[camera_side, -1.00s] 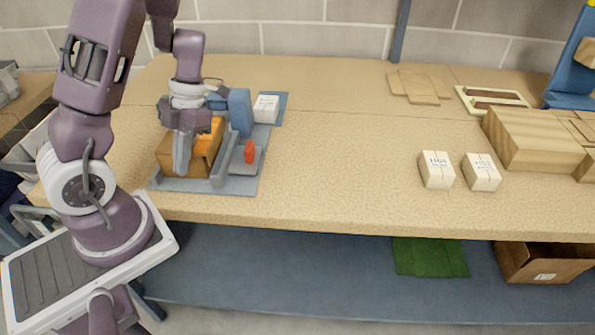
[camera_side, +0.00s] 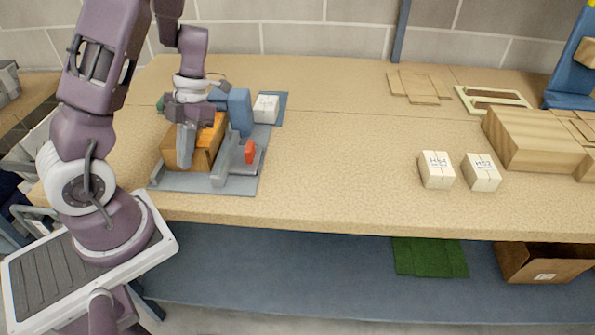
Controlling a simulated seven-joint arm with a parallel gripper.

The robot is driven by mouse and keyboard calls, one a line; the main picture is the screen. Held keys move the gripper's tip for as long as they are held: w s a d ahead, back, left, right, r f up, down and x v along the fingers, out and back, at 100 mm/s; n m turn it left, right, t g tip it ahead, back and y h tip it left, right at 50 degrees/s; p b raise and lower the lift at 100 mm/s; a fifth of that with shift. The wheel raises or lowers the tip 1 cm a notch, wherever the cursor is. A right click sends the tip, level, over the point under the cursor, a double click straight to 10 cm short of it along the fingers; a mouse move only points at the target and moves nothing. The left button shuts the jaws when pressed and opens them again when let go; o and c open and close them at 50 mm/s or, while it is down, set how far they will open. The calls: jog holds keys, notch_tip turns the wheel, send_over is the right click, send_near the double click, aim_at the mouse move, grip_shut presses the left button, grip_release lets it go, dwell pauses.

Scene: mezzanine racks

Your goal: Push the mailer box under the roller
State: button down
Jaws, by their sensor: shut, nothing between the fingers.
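The mailer box appears to be the brown box with an orange top (camera_side: 207,146); it sits on a grey base plate (camera_side: 185,184) at the left of the bench. My gripper (camera_side: 185,160) is shut and empty, its fingers low at the box's left side and covering part of it. Fingers and box look touching, though the contact is not clear. A blue upright block (camera_side: 240,112) stands just behind and right of the box. I cannot clearly make out the roller; it may be part of this fixture. A grey rail (camera_side: 228,160) runs along the box's right side.
A red piece (camera_side: 250,152) sits beside the rail. A white box (camera_side: 266,109) stands at the back of the fixture. Two white labelled boxes (camera_side: 436,170) (camera_side: 481,172) and a wooden block (camera_side: 532,140) stand farther right. The bench middle is clear.

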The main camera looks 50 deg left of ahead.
jog(key=shift+a, duration=0.1)
jog(key=shift+w+a, duration=0.35)
jog(key=shift+w, duration=0.05)
dwell(0.5)
jog(key=shift+w+a, duration=0.4)
jog(key=shift+w, duration=0.05)
jog(key=shift+w+a, duration=0.4)
jog(key=shift+a, duration=0.05)
jog(key=shift+w, duration=0.1)
dwell(0.4)
jog(key=shift+w+a, duration=0.35)
jog(key=shift+a, duration=0.05)
